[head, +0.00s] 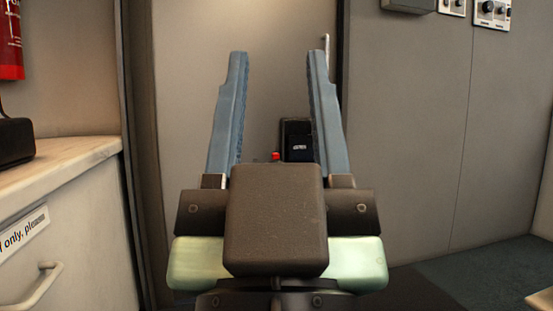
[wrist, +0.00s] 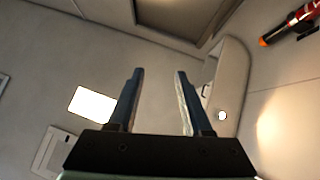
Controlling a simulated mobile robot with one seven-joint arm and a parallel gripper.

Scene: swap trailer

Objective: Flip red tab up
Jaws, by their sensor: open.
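A small red piece (head: 276,156), which may be the red tab, shows low in the head view between my gripper's fingers. It sits just left of a black box (head: 297,140) with a small light label, in front of the pale door. My gripper (head: 279,68) is open and empty, its two blue fingers pointing up and away in the head view. In the wrist view my gripper (wrist: 159,72) is also open with nothing between the fingers. The red piece is not seen in the wrist view. The lower part of the black box is hidden behind my gripper.
A counter (head: 60,165) with a drawer handle stands at the left, a dark case (head: 15,140) on it. A red extinguisher (head: 10,40) hangs above. Wall control boxes (head: 491,13) are at the upper right. Dark floor (head: 480,265) is open at the right.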

